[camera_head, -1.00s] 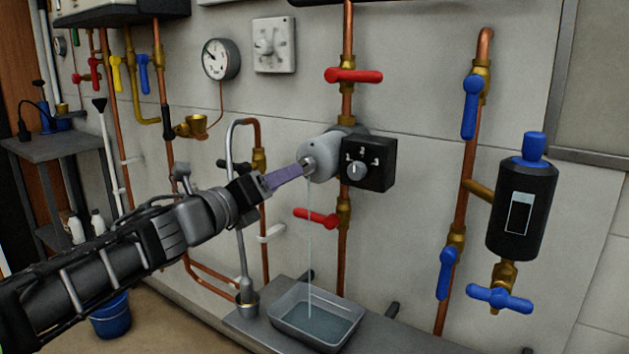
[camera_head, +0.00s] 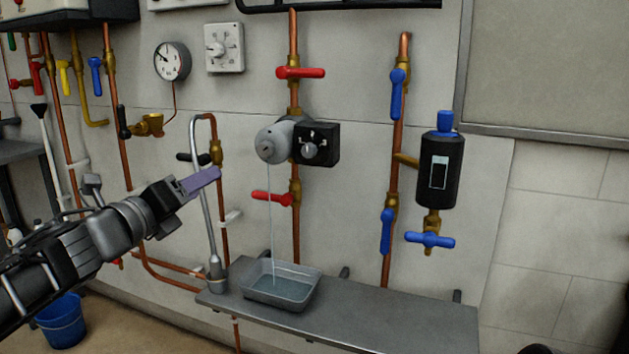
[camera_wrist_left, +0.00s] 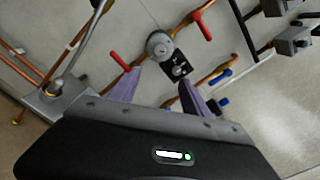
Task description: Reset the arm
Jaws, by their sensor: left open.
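My left gripper (camera_head: 200,181) reaches in from the left, open and empty, with purple fingers. It also shows in the left wrist view (camera_wrist_left: 158,88), its two fingers spread apart. It is apart from the grey round pump body (camera_head: 272,143), which sits to its upper right on a copper pipe. The pump also shows between the fingertips in the left wrist view (camera_wrist_left: 160,46). A black box with a grey knob (camera_head: 316,144) joins the pump on its right. A thin stream of water (camera_head: 271,225) falls from the pump. My right gripper is not in view.
A grey metal tray (camera_head: 281,306) under the stream holds water on a grey shelf (camera_head: 395,318). Red valve handles (camera_head: 301,72) sit above and below the pump. A black canister (camera_head: 440,170) and blue handles are at right. A blue bucket (camera_head: 62,323) stands lower left.

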